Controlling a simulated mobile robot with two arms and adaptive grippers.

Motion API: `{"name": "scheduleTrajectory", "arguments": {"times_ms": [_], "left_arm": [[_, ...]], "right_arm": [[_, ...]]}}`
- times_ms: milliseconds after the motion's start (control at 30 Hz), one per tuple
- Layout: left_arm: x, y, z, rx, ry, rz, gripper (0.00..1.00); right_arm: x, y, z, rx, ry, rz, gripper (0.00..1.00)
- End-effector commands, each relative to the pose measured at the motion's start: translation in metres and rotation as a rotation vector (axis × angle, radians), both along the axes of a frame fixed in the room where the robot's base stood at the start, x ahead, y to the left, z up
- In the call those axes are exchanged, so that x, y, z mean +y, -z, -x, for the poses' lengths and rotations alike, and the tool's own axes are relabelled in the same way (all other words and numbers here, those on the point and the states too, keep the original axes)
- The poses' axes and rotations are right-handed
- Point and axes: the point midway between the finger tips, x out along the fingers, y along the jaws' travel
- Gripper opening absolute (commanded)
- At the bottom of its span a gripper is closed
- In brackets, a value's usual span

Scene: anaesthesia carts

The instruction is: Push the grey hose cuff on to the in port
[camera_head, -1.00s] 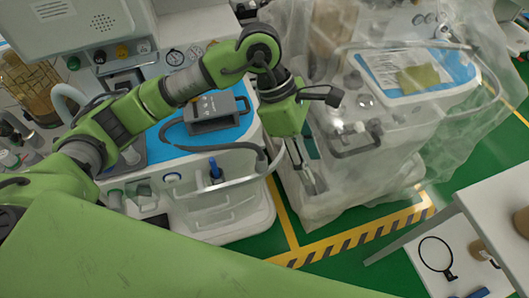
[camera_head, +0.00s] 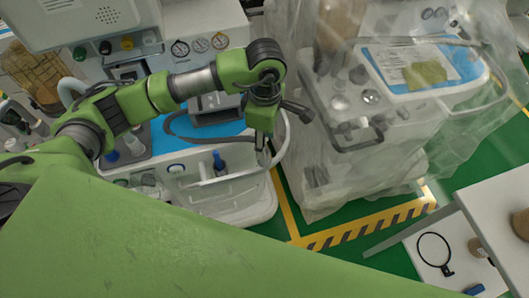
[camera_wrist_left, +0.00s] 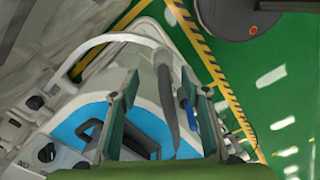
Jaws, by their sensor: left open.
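My left gripper (camera_head: 262,158) hangs over the front right corner of the left cart (camera_head: 235,205), with its fingers pointing down. In the left wrist view my left gripper (camera_wrist_left: 160,82) is open, with one finger on each side of a grey hose piece (camera_wrist_left: 167,95). I cannot tell whether either finger touches it, or which part of it is the cuff. In the head view the dark grey hose (camera_head: 185,132) curves over the cart's blue top towards the gripper. The in port cannot be made out. My right gripper is not in view.
A white rail (camera_wrist_left: 110,39) curves around the cart's corner close to the fingers. A blue-capped item (camera_head: 218,160) stands in the cart's front bin. A plastic-covered cart (camera_head: 370,130) stands to the right. Green floor (camera_head: 345,212) lies between it and the white table (camera_head: 490,205).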

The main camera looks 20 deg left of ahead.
Motion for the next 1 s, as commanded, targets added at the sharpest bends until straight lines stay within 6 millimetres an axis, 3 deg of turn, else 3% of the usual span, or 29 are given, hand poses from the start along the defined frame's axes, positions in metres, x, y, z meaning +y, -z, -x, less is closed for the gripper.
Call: {"name": "scheduleTrajectory", "arguments": {"times_ms": [200, 333, 633, 767, 800, 1000], "left_arm": [[0.002, 0.026, 0.006, 0.006, -0.001, -0.001, 0.42], [0.002, 0.043, 0.005, 0.004, -0.001, 0.000, 0.42], [0.002, 0.050, 0.005, 0.001, 0.001, 0.000, 0.42], [0.002, 0.050, 0.005, 0.001, 0.001, 0.000, 0.08], [0.002, 0.049, 0.005, 0.001, 0.001, 0.000, 0.04], [0.002, 0.049, 0.005, 0.001, 0.001, 0.001, 0.04]], "right_arm": [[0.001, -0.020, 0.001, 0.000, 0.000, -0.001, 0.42], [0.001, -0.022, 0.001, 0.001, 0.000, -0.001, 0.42], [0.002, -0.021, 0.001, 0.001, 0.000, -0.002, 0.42], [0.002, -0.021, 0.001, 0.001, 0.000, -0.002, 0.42], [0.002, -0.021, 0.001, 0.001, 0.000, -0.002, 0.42], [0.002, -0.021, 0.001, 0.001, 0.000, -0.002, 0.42]]}}
